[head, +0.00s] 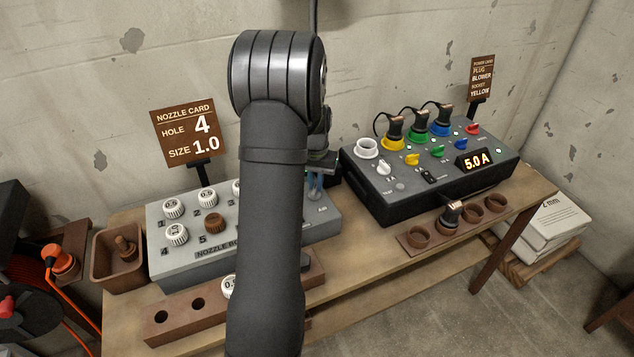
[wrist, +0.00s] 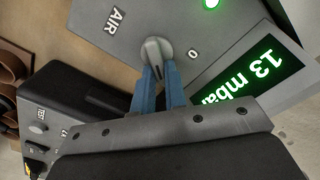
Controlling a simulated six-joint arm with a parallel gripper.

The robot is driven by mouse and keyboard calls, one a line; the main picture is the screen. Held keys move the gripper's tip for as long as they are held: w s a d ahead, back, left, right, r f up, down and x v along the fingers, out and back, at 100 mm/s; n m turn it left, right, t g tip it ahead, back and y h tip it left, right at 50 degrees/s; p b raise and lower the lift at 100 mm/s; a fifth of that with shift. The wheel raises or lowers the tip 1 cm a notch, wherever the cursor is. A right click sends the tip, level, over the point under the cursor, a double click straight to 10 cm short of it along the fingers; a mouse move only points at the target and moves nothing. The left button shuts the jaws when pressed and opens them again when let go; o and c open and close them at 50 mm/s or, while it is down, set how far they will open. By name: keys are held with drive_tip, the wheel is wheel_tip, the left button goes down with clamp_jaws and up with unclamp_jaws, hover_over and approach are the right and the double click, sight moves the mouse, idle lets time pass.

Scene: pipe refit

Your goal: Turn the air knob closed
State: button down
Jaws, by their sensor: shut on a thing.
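The air knob (wrist: 155,52) is a small light-grey lever-like knob on a grey panel in the wrist view. The word AIR is printed to its left and a 0 mark to its right. The two blue fingers of my gripper (wrist: 158,76) are shut on the knob, one on each side of its lower part. In the head view my gripper (head: 315,186) is at the right end of the grey nozzle box (head: 185,268), near the AIR label.
A display (wrist: 255,75) reads 13 mbar, and a green lamp (wrist: 211,3) is lit near the knob. A black power unit (head: 400,205) stands close on the right, with plugs and a 5.0 A display. A nozzle card (head: 187,133) stands behind the box.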

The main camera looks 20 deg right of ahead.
drive_tip(key=n, duration=0.3)
drive_tip(key=shift+w+a+n, duration=0.1)
drive_tip(key=shift+a+n, duration=0.1)
drive_tip(key=shift+n, duration=0.2)
drive_tip(key=shift+a+n, duration=0.25)
drive_tip(key=shift+n, duration=1.55)
drive_tip(key=c, duration=1.5)
unclamp_jaws()
drive_tip(key=shift+o, duration=0.2)
drive_tip(key=shift+r, duration=0.1)
wheel_tip(320, 180, up, 17)
drive_tip(key=shift+r, duration=0.15)
